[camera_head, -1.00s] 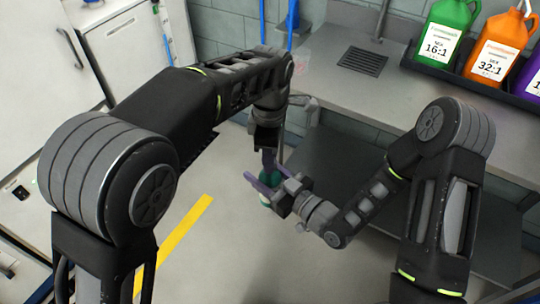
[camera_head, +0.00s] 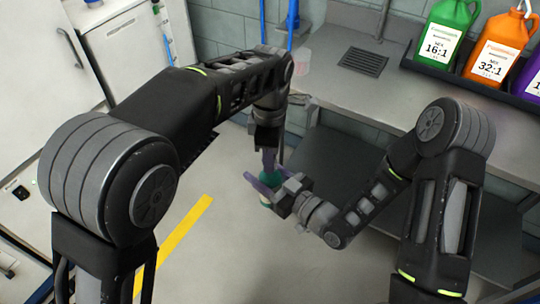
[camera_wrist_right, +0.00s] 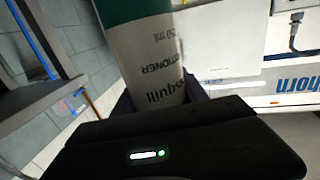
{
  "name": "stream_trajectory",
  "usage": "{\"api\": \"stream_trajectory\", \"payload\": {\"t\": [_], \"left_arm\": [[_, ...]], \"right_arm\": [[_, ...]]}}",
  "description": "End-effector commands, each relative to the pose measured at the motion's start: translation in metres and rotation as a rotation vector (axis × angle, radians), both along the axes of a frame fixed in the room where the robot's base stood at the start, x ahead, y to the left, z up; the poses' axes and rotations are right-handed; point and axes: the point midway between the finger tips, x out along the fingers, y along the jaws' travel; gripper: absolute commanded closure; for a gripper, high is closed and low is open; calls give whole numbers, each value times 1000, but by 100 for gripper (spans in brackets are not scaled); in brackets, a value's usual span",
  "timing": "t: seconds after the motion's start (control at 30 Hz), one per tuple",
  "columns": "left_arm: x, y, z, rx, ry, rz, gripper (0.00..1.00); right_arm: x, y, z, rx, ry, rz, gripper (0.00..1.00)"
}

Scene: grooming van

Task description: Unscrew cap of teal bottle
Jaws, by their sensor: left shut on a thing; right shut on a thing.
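The teal bottle (camera_head: 272,190) is held upright or nearly so in the air between my two grippers, and mostly hidden by them in the head view. In the right wrist view the bottle (camera_wrist_right: 150,55) shows close up, with a teal upper part and a pale printed label. My right gripper (camera_head: 266,188) is shut around its body from the side. My left gripper (camera_head: 269,160) points down from above and is shut at the top of the bottle, where the cap is. The cap itself is hidden by the fingers.
A grey counter (camera_head: 345,85) with a drain grate (camera_head: 363,62) lies behind. A dark rack (camera_head: 470,82) there holds green (camera_head: 447,35), orange (camera_head: 497,45) and purple (camera_head: 530,80) jugs. A dark lower shelf (camera_head: 330,165) sits behind the bottle. A yellow stripe (camera_head: 180,235) marks the open floor.

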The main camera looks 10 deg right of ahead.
Motion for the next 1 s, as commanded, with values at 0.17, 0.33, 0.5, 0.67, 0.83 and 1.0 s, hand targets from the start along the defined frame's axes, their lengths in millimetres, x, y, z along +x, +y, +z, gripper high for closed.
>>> {"api": "stream_trajectory", "payload": {"t": [0.17, 0.33, 0.5, 0.67, 0.83, 1.0], "left_arm": [[0, 0, 6, 0, -1, 0, 100], [0, 0, 12, 0, 0, 0, 100], [0, 0, 18, 0, -1, 0, 100], [0, 0, 21, 0, 0, 0, 100], [0, 0, 21, 0, 0, 0, 100], [0, 0, 22, 0, 0, 0, 100]], "right_arm": [[0, 0, 0, 1, -1, 0, 100], [0, 0, 0, 1, -1, 0, 100], [0, 0, 0, 1, -1, 0, 100], [0, 0, 0, 1, -1, 0, 100], [0, 0, 0, 1, -1, 0, 100], [0, 0, 1, 1, -1, 0, 100]]}}
